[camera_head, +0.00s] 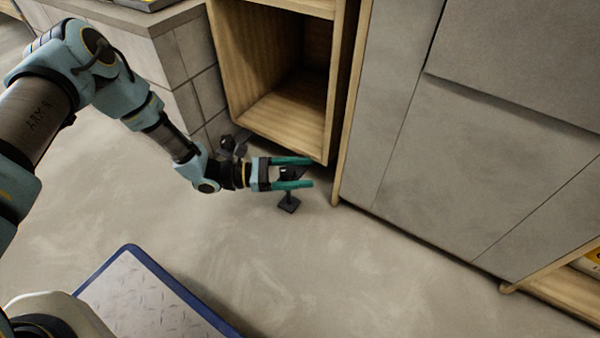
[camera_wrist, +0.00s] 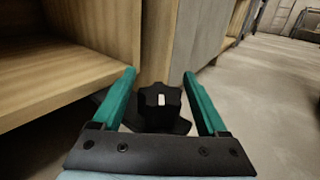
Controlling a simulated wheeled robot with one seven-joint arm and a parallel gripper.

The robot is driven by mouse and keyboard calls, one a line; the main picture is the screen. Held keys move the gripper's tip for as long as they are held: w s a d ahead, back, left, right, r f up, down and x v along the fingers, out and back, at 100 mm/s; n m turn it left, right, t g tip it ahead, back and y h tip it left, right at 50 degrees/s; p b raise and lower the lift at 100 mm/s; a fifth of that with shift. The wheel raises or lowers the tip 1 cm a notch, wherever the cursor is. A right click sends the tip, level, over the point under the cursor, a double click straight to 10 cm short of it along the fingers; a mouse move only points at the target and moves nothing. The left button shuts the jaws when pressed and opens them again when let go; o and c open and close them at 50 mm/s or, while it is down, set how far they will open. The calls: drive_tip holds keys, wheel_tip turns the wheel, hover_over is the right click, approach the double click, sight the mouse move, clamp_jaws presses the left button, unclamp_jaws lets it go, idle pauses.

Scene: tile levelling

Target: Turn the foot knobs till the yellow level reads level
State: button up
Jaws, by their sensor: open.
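A black foot knob (camera_wrist: 158,104) with a small white mark stands between the two green fingers of my gripper (camera_wrist: 160,88) in the wrist view. Gaps show between the knob and both fingers. In the head view my gripper (camera_head: 312,172) reaches in low beside the cabinet's front corner. The knob's dark foot (camera_head: 289,204) rests on the floor just below the fingers. Another dark foot (camera_head: 228,145) shows behind my wrist, near the grey tiled block. I cannot make out the yellow level in either view.
An open wooden cabinet compartment (camera_head: 283,112) stands just behind my gripper. Grey panels (camera_head: 480,150) run to its right. A blue-edged mat or board (camera_head: 150,300) lies at the lower left. The floor (camera_head: 380,280) in front is clear.

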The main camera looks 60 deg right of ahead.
drive_tip(key=shift+c, duration=0.3)
clamp_jaws()
idle(0.3)
drive_tip(key=shift+y, duration=0.3)
drive_tip(key=shift+s+a+m+g+y, duration=0.1)
drive_tip(key=shift+a+m+g+y, duration=0.1)
drive_tip(key=shift+m+g+y, duration=0.55)
drive_tip(key=shift+o, duration=0.3)
unclamp_jaws()
